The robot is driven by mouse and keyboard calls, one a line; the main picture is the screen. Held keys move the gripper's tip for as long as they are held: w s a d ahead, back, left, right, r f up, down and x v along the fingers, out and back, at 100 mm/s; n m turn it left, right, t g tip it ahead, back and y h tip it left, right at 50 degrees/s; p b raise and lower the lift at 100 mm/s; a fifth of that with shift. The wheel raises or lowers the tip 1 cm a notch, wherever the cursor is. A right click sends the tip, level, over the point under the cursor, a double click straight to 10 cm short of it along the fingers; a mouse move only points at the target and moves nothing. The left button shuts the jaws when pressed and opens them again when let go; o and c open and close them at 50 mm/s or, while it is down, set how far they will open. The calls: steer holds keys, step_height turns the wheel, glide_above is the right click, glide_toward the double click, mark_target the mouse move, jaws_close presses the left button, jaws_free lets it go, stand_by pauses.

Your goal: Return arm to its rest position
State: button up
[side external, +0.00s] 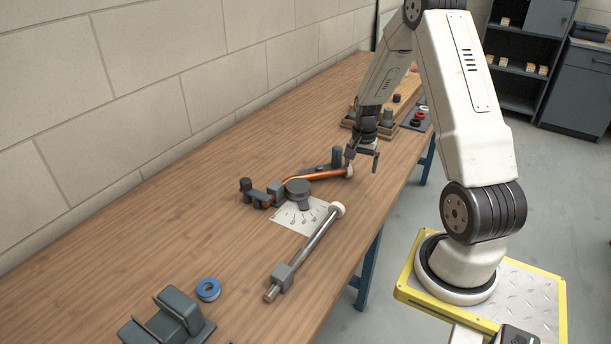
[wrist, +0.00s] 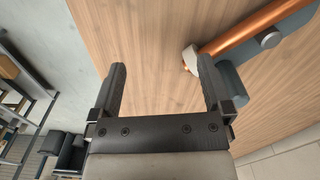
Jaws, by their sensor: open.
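My gripper (side external: 362,159) is above the wooden workbench in the side external view, close to the end of an orange copper pipe. In the wrist view my gripper (wrist: 165,92) has its two fingers wide apart with only bench top between them. The copper pipe (side external: 315,175) lies in a dark bending tool (side external: 298,188) and has a pale cap at its right end.
A dark vise (side external: 168,322) and blue tape roll (side external: 208,289) sit at the near end. A wooden rack (side external: 386,128) with fittings stands behind my gripper. The left bench surface is clear.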

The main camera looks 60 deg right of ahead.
step_height(320, 180, up, 4)
steer(key=shift+r, duration=0.25)
stand_by(0.4)
